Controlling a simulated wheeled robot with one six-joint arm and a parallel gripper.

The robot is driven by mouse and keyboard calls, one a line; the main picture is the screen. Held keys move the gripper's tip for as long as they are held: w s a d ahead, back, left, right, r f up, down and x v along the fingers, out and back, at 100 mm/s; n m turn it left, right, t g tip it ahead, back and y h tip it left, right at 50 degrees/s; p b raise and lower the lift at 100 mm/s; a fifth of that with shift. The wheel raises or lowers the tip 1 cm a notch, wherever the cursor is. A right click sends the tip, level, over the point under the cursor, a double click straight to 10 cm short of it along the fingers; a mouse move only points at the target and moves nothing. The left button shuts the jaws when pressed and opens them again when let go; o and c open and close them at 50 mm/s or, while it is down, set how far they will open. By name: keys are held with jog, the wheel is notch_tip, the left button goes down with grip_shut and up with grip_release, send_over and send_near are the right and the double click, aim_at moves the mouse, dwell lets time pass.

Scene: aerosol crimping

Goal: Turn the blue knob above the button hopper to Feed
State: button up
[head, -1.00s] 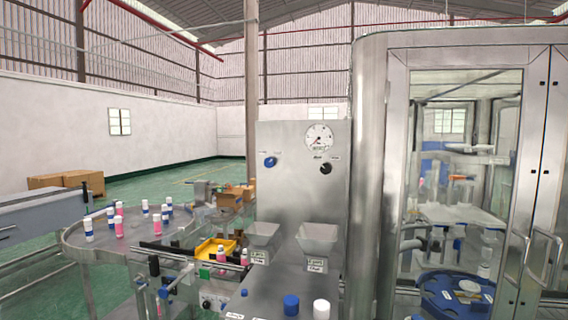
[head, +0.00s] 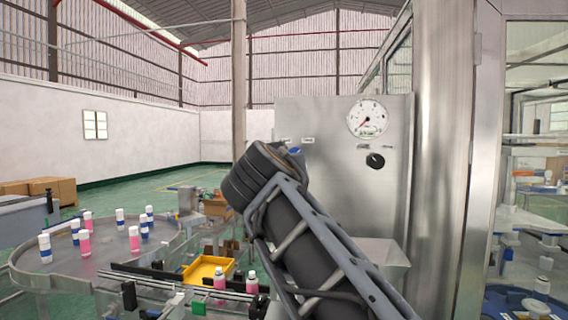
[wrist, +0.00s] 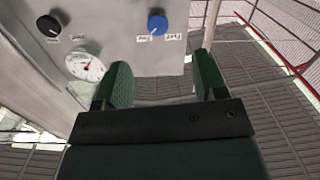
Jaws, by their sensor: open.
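The blue knob (head: 296,150) is on the upright steel panel (head: 330,115). In the wrist view the blue knob (wrist: 157,22) shows whole, with a small white label on either side; the lettering and the knob's exact setting are too small to read. My gripper (wrist: 164,82) is open and empty, with its two green fingers apart. The knob appears beyond the fingertips, roughly in line with the gap and not touched. The gripper's fingers are hidden in the head view.
A black knob (head: 375,161) and a dial gauge (head: 367,118) sit on the same panel. A grey hopper (head: 388,252) is partly behind my arm. A steel cabinet (head: 450,150) stands close on the right. A round table (head: 105,262) with several bottles and a yellow tray (head: 207,268) are left.

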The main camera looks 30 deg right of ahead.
jog(key=r+p+x, duration=0.2)
jog(key=p+x, duration=0.3)
jog(key=x, duration=0.8)
jog(key=shift+d+m+h+p, duration=0.3)
jog(key=shift+d+h+p, duration=0.1)
jog(key=shift+d, duration=0.15)
jog(key=shift+w+r, duration=0.15)
jog(key=shift+c, duration=0.5)
jog(key=c, duration=0.8)
